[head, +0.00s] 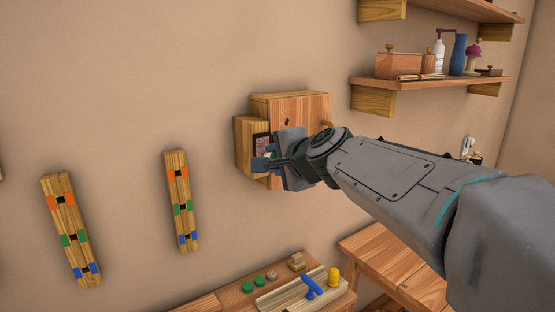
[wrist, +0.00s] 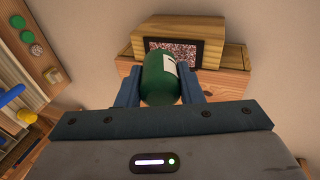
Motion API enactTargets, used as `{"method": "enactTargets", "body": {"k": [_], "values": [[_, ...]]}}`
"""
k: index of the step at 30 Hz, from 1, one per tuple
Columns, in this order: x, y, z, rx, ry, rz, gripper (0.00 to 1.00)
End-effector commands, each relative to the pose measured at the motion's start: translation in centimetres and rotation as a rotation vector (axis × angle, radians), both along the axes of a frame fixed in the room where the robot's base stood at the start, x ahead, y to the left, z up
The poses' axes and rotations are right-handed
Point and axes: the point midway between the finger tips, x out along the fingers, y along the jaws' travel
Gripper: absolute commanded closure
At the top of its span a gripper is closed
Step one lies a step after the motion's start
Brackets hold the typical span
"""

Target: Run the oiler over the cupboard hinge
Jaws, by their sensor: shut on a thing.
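My gripper (head: 268,158) is shut on a green cylinder with a white label, which I take to be the oiler (wrist: 160,80). Both blue fingers press its sides in the wrist view. The wooden cupboard (head: 305,108) hangs on the wall, with its door shut. A dark-framed, speckled reddish plate (wrist: 188,44) sits on the cupboard's left part, and I take it to be the hinge. It also shows partly in the head view, just above my gripper. The oiler's far end is close to the plate; I cannot tell whether they touch.
Shelves with a pump bottle (head: 439,52), a blue vase (head: 458,55) and boxes are at upper right. Two wooden strips (head: 181,215) (head: 70,222) with coloured marks hang at left. Below is a bench (head: 230,299) with green discs and blue and yellow pieces.

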Motion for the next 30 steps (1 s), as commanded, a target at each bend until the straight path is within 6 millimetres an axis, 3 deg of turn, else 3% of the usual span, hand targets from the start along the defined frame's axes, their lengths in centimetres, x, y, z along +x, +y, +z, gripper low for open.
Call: {"method": "enactTargets", "body": {"k": [30], "values": [[1.6, 1.1, 0.0, 0.0, 0.0, 0.0, 0.89]]}}
